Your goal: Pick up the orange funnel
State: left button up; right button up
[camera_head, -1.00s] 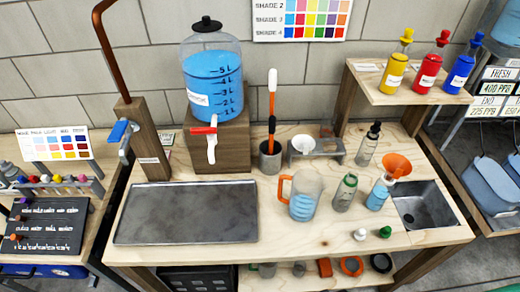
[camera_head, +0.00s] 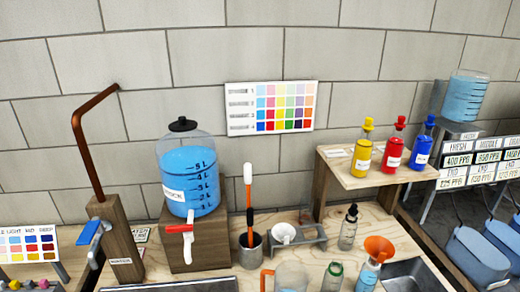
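The orange funnel (camera_head: 379,247) sits in the mouth of a clear bottle with blue liquid (camera_head: 365,276), at the lower right of the head view. Its wide cone faces up, and the bottle's lower part is cut off by the frame edge. A white funnel (camera_head: 284,233) rests in a grey holder (camera_head: 308,242) left of it. Neither of my grippers shows in the view.
A clear bottle with a black top (camera_head: 348,228) and a green-rimmed bottle (camera_head: 333,274) stand close to the funnel. A metal sink (camera_head: 408,274) lies at its right. A wooden shelf (camera_head: 345,177) with yellow, red and blue bottles stands behind. A blue-filled dispenser (camera_head: 190,178) is at left.

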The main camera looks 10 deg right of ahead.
aim_at(379, 249)
jog(key=z, duration=1.3)
